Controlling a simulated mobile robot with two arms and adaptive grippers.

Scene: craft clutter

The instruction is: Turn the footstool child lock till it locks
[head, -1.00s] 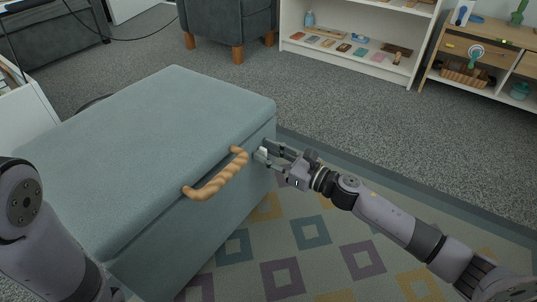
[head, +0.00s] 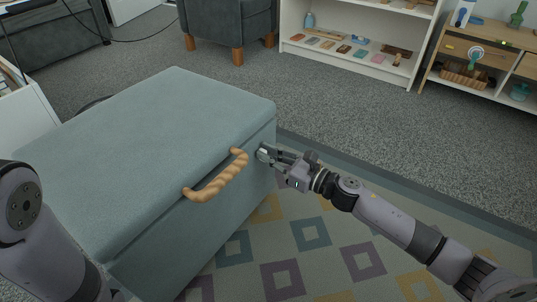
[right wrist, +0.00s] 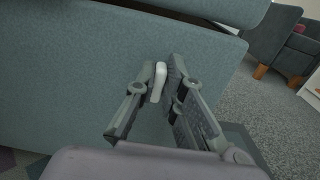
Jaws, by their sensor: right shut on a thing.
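The child lock (right wrist: 158,82) is a small white tab on the footstool's front face, near the right end and below the lid seam. My right gripper (head: 263,153) is at the lock, shut on the tab. In the right wrist view, my right gripper (right wrist: 160,78) has the tab between its fingertips, and the tab looks near upright there. The fingers mostly hide the lock in the head view. My left arm shows at the left edge, its gripper out of view.
A patterned rug (head: 318,262) lies under and in front of the footstool. A grey armchair (head: 225,22), a white shelf (head: 345,58) with small items and a wooden cabinet (head: 500,75) stand at the back. The grey carpet between is clear.

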